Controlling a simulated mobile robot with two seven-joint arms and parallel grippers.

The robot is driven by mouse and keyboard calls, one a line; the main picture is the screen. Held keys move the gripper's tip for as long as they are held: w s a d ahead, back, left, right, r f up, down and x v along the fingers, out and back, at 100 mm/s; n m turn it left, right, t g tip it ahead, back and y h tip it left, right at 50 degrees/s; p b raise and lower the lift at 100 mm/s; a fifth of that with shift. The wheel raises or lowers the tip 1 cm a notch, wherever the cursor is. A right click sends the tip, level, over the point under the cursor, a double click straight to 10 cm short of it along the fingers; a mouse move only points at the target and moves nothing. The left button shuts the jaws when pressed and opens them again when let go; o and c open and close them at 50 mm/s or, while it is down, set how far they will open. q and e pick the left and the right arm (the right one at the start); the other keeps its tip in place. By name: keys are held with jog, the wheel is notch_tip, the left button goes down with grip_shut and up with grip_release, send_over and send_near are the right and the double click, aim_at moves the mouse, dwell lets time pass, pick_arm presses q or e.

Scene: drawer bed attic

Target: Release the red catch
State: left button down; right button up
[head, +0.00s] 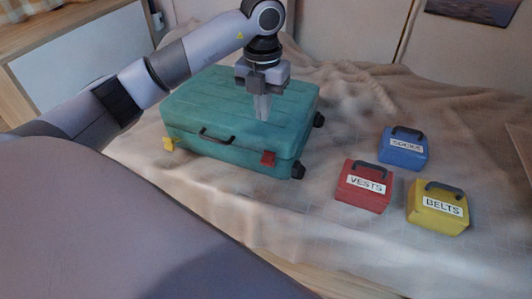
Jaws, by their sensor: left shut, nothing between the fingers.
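A teal suitcase (215,105) lies flat and closed on the bed. The red catch (268,159) is on its front face near the right corner. A yellow catch (168,144) is at the front left corner, and a dark handle (216,137) lies between them. My left gripper (262,115) is shut and empty, pointing down in front of the suitcase lid, above and slightly left of the red catch in the picture. It looks apart from the catch. I cannot tell whether the fingertips touch the lid. My right gripper is not in view.
Three small labelled cases stand on the bed to the right: blue (403,150), red "VESTS" (363,187) and yellow "BELTS" (438,209). The rumpled beige bedcover (300,225) is clear in front of the suitcase. A wooden cabinet (85,55) stands at the left.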

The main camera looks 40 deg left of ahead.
aim_at(263, 162)
pick_arm(q)
notch_tip(263, 162, down, 14)
jog(key=shift+d+f+b, duration=0.1)
jog(key=shift+b, duration=0.85)
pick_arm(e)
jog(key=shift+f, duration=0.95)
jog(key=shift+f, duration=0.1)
pick_arm(q)
jog(key=shift+s+b, duration=0.1)
jog(key=shift+b, duration=0.2)
jog(key=shift+t, duration=0.3)
jog(key=shift+s, duration=0.1)
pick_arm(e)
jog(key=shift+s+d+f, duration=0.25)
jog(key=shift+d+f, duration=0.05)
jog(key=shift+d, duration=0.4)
